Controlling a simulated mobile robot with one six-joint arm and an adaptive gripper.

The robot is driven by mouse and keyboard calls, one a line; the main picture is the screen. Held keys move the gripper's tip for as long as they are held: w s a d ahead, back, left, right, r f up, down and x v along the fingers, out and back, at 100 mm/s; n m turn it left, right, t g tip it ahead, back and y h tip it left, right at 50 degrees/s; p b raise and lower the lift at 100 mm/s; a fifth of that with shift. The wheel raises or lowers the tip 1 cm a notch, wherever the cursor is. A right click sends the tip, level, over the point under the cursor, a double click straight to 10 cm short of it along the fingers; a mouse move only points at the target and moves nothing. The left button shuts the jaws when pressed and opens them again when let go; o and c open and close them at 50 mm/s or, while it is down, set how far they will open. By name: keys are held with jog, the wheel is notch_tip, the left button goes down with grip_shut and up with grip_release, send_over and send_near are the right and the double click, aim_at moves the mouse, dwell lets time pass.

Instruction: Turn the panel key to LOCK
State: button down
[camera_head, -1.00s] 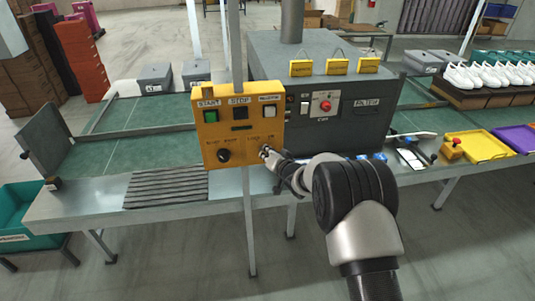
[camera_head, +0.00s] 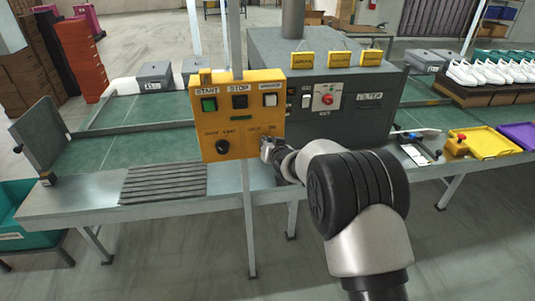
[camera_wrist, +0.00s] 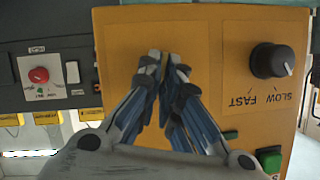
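The yellow control panel (camera_head: 240,120) stands on a post in front of the conveyor. It carries a green START button, a black STOP button, a white button and a black speed knob (camera_head: 222,147). The knob also shows in the wrist view (camera_wrist: 272,60). My gripper (camera_head: 266,146) is at the panel's lower right, at the key's place. In the wrist view my fingertips (camera_wrist: 163,62) are close together against the yellow face, with only a narrow gap. They appear shut on the panel key, which they hide, so its angle cannot be read.
A grey machine housing (camera_head: 370,120) with a red button (camera_head: 327,100) stands close behind the panel on the right. The panel's post (camera_head: 249,220) runs down beside my arm. Yellow (camera_head: 490,143) and purple trays lie further right.

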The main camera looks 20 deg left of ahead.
jog(key=n+t+h+p, duration=0.1)
jog(key=n+p, duration=0.1)
jog(key=p, duration=0.1)
jog(key=n+t+h+p, duration=0.1)
jog(key=n+p, duration=0.1)
jog(key=a+n+h+p, duration=0.1)
jog(key=n+h+p, duration=0.1)
jog(key=p, duration=0.1)
jog(key=shift+s+n+t+p, duration=0.35)
jog(key=shift+n+t, duration=0.05)
dwell(0.6)
jog(key=c, duration=1.8)
grip_release()
jog(key=shift+f, duration=0.1)
jog(key=shift+s, duration=0.1)
jog(key=v, duration=1.1)
jog(key=shift+s, duration=0.35)
jog(key=shift+d, duration=0.1)
